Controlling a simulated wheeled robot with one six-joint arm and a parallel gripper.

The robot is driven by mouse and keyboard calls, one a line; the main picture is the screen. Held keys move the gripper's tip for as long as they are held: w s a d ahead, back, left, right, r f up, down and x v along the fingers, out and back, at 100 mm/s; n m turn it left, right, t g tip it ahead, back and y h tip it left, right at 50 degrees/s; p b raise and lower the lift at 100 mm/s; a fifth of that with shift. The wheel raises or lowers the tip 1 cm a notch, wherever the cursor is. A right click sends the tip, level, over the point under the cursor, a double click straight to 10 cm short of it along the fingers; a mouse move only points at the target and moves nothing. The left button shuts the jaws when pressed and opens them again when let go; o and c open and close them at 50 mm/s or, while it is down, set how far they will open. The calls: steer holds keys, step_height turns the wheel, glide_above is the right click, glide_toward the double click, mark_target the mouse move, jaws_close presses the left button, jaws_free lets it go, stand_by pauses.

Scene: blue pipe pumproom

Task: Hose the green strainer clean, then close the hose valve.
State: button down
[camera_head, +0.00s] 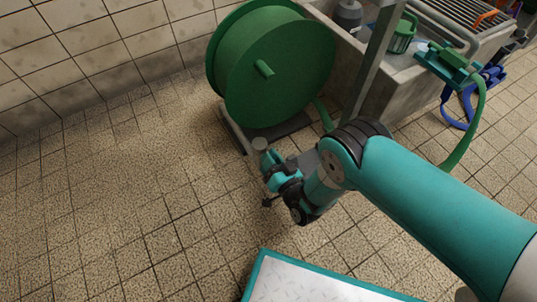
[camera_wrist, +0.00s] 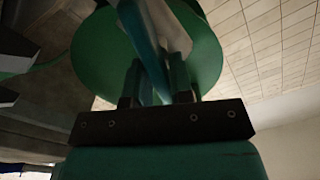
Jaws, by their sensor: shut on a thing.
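The green strainer (camera_head: 402,36), a ribbed basket, sits at the concrete sink in the head view; I cannot tell whether dirt is on it. My gripper (camera_head: 268,166) is low beside the base of the green hose reel (camera_head: 262,70), far from the strainer. In the wrist view, my gripper (camera_wrist: 155,85) is shut on a narrow teal bar (camera_wrist: 147,45), with a pale grey piece beside it. I cannot tell for sure whether this bar is the hose valve's handle. A small grey cylinder (camera_head: 259,144) stands near the fingertips.
A teal-green fitting (camera_head: 447,62) with a green hose (camera_head: 471,135) rests at the sink (camera_head: 384,95). A metal post (camera_head: 372,60) stands before the sink. The tiled floor at left is clear.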

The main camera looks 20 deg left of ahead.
steer(key=m, duration=0.1)
steer(key=m+p, duration=0.1)
steer(key=m, duration=0.1)
steer(key=m+p, duration=0.1)
steer(key=m, duration=0.1)
steer(key=shift+w+d+f, duration=0.2)
steer(key=shift+d+f, duration=0.1)
steer(key=shift+f+m+p, duration=0.1)
steer(key=shift+m+p, duration=0.35)
steer(key=shift+m, duration=0.25)
steer(key=shift+f+m, duration=0.25)
steer(key=shift+m, duration=1.15)
stand_by(0.9)
steer(key=c, duration=1.2)
jaws_free()
steer(key=shift+o, duration=0.2)
steer(key=shift+w+r, duration=0.1)
